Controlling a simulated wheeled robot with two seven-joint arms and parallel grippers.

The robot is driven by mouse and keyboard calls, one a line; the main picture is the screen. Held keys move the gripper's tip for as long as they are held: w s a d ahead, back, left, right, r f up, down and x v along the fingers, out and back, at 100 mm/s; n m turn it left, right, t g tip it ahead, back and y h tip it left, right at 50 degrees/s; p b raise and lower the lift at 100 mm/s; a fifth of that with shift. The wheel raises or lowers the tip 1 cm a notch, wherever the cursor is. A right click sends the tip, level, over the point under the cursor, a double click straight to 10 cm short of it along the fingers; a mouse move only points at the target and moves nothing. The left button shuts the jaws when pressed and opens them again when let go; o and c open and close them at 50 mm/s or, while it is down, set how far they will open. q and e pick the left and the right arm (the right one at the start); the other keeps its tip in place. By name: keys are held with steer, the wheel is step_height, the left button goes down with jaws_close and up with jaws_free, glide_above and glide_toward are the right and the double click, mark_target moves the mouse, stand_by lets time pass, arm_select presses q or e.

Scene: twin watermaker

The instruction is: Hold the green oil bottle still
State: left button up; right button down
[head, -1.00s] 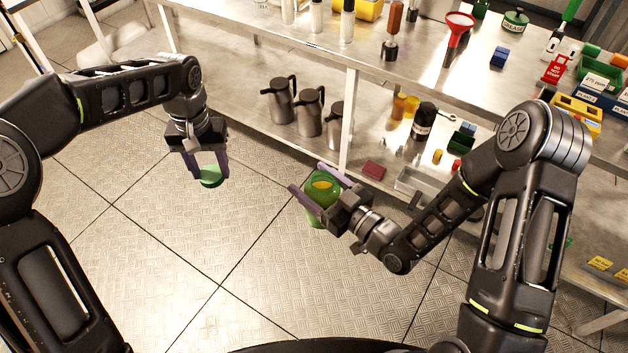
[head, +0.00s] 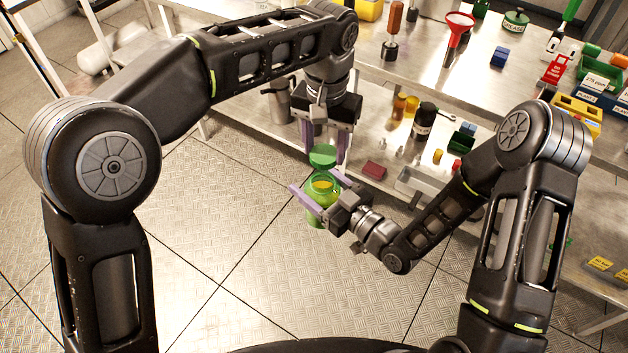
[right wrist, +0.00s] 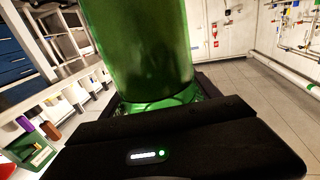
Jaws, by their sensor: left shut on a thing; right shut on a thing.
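The green oil bottle (head: 321,205) is held in the air over the floor by my right gripper (head: 320,195), which is shut on it. The bottle is see-through green with yellow showing at its open top. In the right wrist view the bottle (right wrist: 147,50) fills the upper middle, close to the camera. My left gripper (head: 322,150) points down just above the bottle and is shut on a green cap (head: 322,157). The cap is over the bottle's mouth; I cannot tell whether they touch.
A metal workbench (head: 430,75) runs behind, with a red funnel (head: 458,30) and other tools on top. Its lower shelf holds a dark bottle (head: 424,122), a metal jug (head: 278,103) and a dark red block (head: 374,170). The floor at front is clear.

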mark_target(323, 178)
arm_select(q)
steer(key=shift+f, duration=0.2)
steer(key=shift+f, duration=1.85)
steer(key=shift+s+a+f, duration=0.1)
steer(key=shift+f, duration=0.8)
steer(key=shift+f, duration=0.55)
stand_by(0.3)
